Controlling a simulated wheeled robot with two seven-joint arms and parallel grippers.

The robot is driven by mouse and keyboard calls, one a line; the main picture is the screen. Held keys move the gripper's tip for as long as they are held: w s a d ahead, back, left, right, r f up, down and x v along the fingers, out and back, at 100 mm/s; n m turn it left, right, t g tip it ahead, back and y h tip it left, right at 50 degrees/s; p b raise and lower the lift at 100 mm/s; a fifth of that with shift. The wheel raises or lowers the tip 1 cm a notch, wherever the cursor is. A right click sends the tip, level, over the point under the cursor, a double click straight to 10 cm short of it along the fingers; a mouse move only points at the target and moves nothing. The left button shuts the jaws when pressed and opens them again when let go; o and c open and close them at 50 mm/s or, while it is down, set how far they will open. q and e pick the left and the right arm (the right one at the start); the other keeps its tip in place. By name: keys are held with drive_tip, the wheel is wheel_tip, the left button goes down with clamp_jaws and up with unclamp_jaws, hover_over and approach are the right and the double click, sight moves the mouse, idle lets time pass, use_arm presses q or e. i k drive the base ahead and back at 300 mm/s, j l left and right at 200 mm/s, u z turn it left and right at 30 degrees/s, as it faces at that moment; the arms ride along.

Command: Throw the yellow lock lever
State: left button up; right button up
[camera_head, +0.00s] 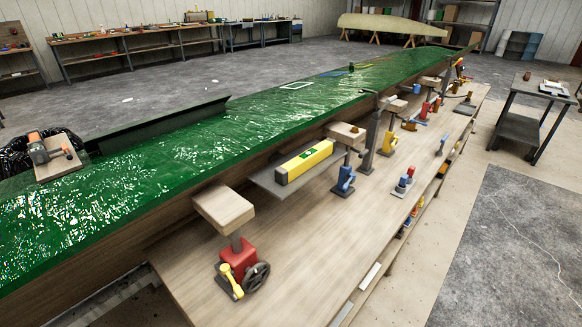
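A yellow lever (231,281) stands at the left side of a red clamp base (238,262) on the wooden bench at the lower middle. It looks tilted, its rounded top end up and its lower end by a small yellow foot. A dark handwheel (256,277) is on the right side of the same red base. A wooden block (224,208) sits on the post above the base, beside the green hull mould. Neither of my grippers is in view.
The long green mould (190,165) runs from lower left to upper right. A yellow box (304,161) lies on a grey shelf beside it. A blue fixture (343,180) and a dark post (371,140) stand farther along the bench (320,235). Open floor lies right.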

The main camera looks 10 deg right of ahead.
sight(224, 269)
drive_tip(key=k+l+u, duration=0.1)
drive_tip(key=k+l, duration=0.75)
drive_tip(key=i, duration=0.5)
